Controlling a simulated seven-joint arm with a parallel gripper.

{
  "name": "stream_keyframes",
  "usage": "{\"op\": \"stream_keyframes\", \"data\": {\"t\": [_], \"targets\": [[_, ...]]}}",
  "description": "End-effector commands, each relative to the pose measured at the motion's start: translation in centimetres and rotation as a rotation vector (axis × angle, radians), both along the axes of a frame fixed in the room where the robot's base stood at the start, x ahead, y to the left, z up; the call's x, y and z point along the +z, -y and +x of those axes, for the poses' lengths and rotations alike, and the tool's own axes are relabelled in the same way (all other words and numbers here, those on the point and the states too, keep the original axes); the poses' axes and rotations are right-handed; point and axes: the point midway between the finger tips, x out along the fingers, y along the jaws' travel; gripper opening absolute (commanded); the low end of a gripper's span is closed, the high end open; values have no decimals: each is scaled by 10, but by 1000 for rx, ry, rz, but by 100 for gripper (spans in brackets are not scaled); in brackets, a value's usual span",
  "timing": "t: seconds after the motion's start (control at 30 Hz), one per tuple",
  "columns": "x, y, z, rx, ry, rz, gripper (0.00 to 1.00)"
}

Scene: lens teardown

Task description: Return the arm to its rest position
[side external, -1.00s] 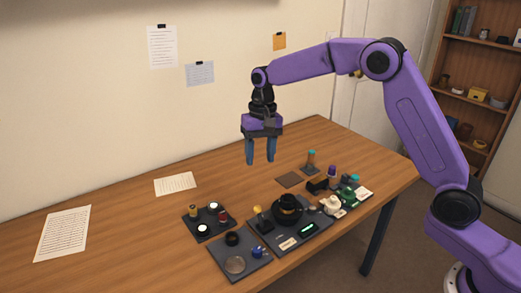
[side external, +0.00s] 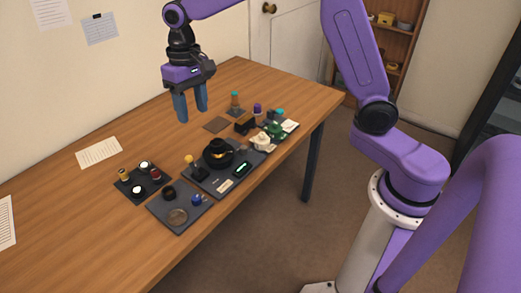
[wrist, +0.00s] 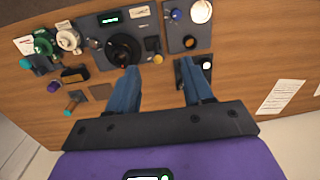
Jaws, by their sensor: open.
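My gripper (side external: 190,104) hangs above the table with its blue fingers pointing down. The fingers are apart, with nothing between them. In the wrist view my gripper (wrist: 155,82) also shows spread fingers over the table, with the trays beyond the fingertips. The fingers touch nothing in the side view.
Below stand a middle tray (side external: 215,187) with a black round part (side external: 218,153), a front tray (side external: 164,214) and a small left tray (side external: 126,186). Green (side external: 275,130) and white (side external: 262,141) parts stand right.

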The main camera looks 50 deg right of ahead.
Motion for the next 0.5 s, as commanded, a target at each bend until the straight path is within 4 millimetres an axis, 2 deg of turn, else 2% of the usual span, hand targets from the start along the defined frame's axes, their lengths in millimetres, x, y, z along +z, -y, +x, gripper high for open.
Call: {"op": "stream_keyframes", "data": {"t": [0.03, 0.27, 0.5], "targets": [[4, -1, -19, 57, 6, -1, 51], [11, 5, -100, 321, 31, -10, 51], [9, 29, -185, 598, 58, -15, 51]]}}
